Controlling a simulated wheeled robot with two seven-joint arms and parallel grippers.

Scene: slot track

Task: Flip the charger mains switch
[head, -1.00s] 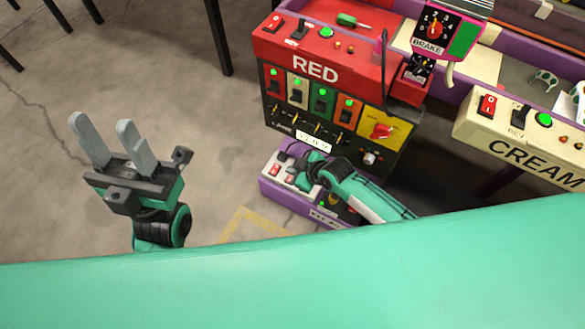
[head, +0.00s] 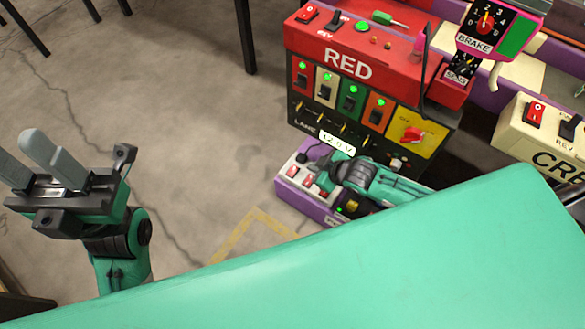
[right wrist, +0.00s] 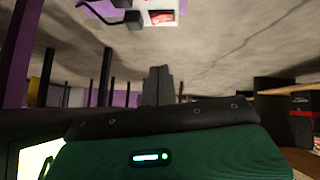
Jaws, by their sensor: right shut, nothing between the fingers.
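A white switched socket strip (head: 296,172) sits on a purple box (head: 292,193), low in front of the RED unit. It has red rocker switches (head: 308,181); one red switch (right wrist: 163,17) shows near the top of the right wrist view, with a black plug (right wrist: 133,20) beside it. I cannot read which switch is labelled for the charger, or its position. My right gripper (head: 332,165) is over the right part of the purple box, its tips partly hidden by my own arm. Its shut, empty fingers (right wrist: 158,82) show apart from the red switch. My left gripper (head: 38,158) is open and empty above the floor.
The RED unit (head: 348,68) with lit green lamps and toggles stands just behind. A cream control box (head: 545,140) and a brake dial (head: 486,25) are at right. Open floor (head: 190,130) lies left.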

